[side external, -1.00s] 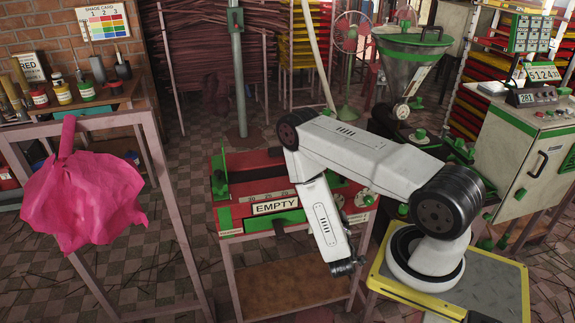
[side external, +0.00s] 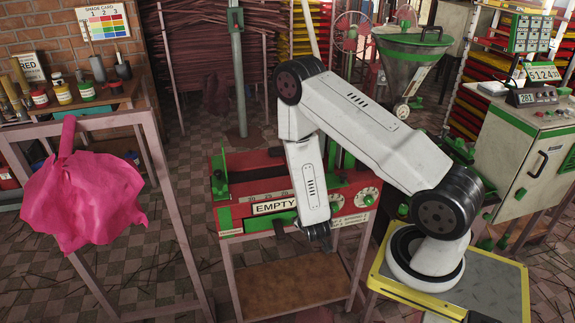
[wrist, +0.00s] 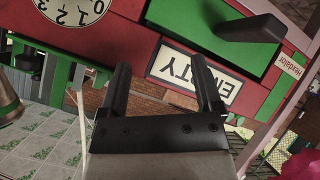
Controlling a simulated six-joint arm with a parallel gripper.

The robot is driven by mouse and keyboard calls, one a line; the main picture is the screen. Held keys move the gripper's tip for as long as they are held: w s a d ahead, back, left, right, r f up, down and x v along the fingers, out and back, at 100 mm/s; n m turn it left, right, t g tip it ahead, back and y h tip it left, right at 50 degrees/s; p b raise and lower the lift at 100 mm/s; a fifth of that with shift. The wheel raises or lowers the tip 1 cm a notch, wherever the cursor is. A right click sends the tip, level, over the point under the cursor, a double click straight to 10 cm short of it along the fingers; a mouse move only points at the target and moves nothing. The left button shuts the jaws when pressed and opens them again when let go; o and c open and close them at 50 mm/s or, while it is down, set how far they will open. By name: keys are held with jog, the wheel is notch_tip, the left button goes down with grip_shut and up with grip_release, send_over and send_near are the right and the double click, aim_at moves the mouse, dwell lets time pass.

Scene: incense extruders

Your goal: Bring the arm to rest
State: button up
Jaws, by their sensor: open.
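My gripper (side external: 318,236) hangs below my bent forearm, in front of the red and green machine. In the wrist view my gripper (wrist: 160,88) shows two dark fingers spread well apart, with nothing between them. Beyond the fingers is the machine's front, with a white EMPTY sign (wrist: 190,73) that appears upside down there. The same sign shows in the side view (side external: 275,206), just left of my gripper. The fingertips are small in the side view, and I cannot tell their exact distance from the machine.
The red and green machine (side external: 238,188) stands on a metal-legged stand. Pink cloth (side external: 82,195) hangs over a frame at left. A metal hopper (side external: 410,65) stands behind my arm, and a control cabinet (side external: 525,165) at right.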

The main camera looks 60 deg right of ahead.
jog(key=w+a+r+n+y, duration=0.1)
jog(key=w+a+r+y, duration=0.3)
jog(key=a+r+y, duration=0.5)
jog(key=s+a+r+n+g, duration=0.2)
jog(key=s+a+r+g, duration=0.2)
jog(key=s+a+r, duration=0.4)
notch_tip(320, 180, up, 3)
jog(key=shift+f, duration=0.1)
jog(key=shift+s, duration=0.1)
dwell(0.7)
